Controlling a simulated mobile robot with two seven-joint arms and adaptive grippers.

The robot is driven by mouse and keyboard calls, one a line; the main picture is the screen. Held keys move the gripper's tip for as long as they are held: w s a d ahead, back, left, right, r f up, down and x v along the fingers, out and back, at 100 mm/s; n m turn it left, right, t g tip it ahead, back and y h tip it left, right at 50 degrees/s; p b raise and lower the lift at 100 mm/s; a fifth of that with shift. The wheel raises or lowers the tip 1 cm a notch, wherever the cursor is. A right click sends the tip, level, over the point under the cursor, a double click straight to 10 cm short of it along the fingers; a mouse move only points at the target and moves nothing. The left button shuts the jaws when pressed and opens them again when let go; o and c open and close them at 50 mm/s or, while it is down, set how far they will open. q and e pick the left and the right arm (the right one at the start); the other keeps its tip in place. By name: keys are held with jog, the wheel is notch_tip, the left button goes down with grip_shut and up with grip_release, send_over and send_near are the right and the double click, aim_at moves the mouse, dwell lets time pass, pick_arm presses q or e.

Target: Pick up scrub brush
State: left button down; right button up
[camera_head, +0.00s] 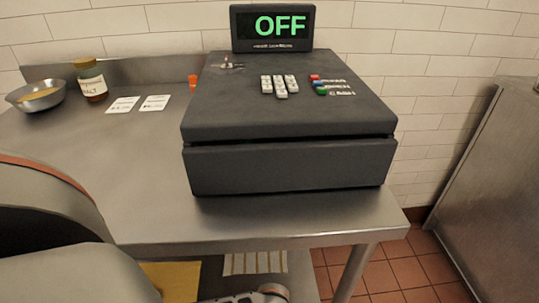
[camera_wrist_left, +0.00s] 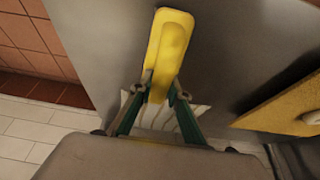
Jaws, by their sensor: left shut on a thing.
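The scrub brush (camera_wrist_left: 170,45) shows in the left wrist view as a long yellow piece with a rounded far end. My left gripper (camera_wrist_left: 161,88) is shut on its near part, with one dark green finger on each side. The brush points away from the gripper, over a grey metal surface. I cannot make out its bristles. In the head view the brush is not seen. My left arm fills the lower left there, and its fingertips do not show. My right gripper is in neither view.
A steel table (camera_head: 130,170) carries a dark cash register (camera_head: 290,165), a jar (camera_head: 91,80), a metal bowl (camera_head: 36,96) and two cards. Below its front edge lie a yellow board (camera_head: 175,280) and a pale striped cloth-like thing (camera_head: 255,263). Tiled floor shows at the right.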

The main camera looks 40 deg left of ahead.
pick_arm(q)
jog(key=shift+w+r, duration=0.15)
jog(key=shift+r, duration=0.25)
jog(key=shift+w+r+p, duration=0.2)
jog(key=shift+r+p, duration=0.55)
jog(key=shift+r, duration=0.45)
jog(key=r+p, duration=0.2)
jog(key=r, duration=0.2)
jog(key=shift+w, duration=0.2)
notch_tip(320, 180, up, 13)
jog(key=s+p, duration=0.1)
jog(key=p, duration=0.4)
jog(key=shift+p, duration=0.35)
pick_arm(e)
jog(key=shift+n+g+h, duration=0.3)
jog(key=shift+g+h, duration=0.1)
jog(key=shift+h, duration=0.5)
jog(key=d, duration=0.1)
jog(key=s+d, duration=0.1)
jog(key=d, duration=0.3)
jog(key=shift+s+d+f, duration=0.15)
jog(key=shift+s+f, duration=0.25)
pick_arm(q)
jog(key=c, duration=2.8)
grip_release()
jog(key=shift+f, duration=0.15)
grip_shut()
